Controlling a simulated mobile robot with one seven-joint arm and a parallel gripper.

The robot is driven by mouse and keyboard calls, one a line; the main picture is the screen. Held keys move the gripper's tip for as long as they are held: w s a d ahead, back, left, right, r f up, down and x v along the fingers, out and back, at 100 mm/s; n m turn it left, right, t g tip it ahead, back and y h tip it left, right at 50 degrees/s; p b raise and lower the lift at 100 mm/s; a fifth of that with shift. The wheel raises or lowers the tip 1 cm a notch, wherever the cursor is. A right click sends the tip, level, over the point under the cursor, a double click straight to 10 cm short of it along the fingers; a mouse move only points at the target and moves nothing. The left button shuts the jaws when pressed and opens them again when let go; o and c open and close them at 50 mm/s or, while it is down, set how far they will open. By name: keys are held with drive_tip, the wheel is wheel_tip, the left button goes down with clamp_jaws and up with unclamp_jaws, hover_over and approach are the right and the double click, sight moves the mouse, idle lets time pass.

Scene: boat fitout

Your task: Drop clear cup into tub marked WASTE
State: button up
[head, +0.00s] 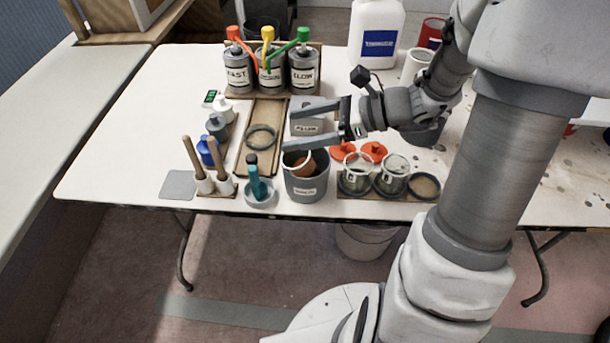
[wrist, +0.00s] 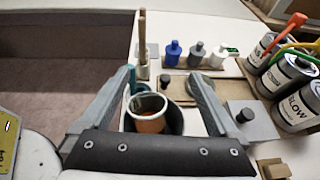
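A grey tub (head: 306,190) with a small white label stands near the table's front edge; its lettering is too small to read surely. A cup (head: 304,166) with orange-brown contents or colouring sits tilted inside the tub's mouth. In the wrist view the cup (wrist: 148,120) shows a pale rim, with the dark tub (wrist: 175,122) around it. My gripper (head: 289,130) is open above and behind the tub, fingers pointing left. In the wrist view my gripper (wrist: 160,74) has its fingers wide apart, with no finger visibly closed on the cup.
Two clear cups (head: 357,172) (head: 392,174) stand in a holder right of the tub. A teal-handled tool (head: 254,178) and wooden-handled brushes (head: 192,160) stand left. Pump cans (head: 270,70) are at the back. An empty ring (head: 261,137) lies on a board.

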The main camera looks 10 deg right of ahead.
drive_tip(key=p+v, duration=0.4)
drive_tip(key=v, duration=1.3)
drive_tip(key=shift+d+r, duration=0.2)
drive_tip(key=shift+r, duration=0.05)
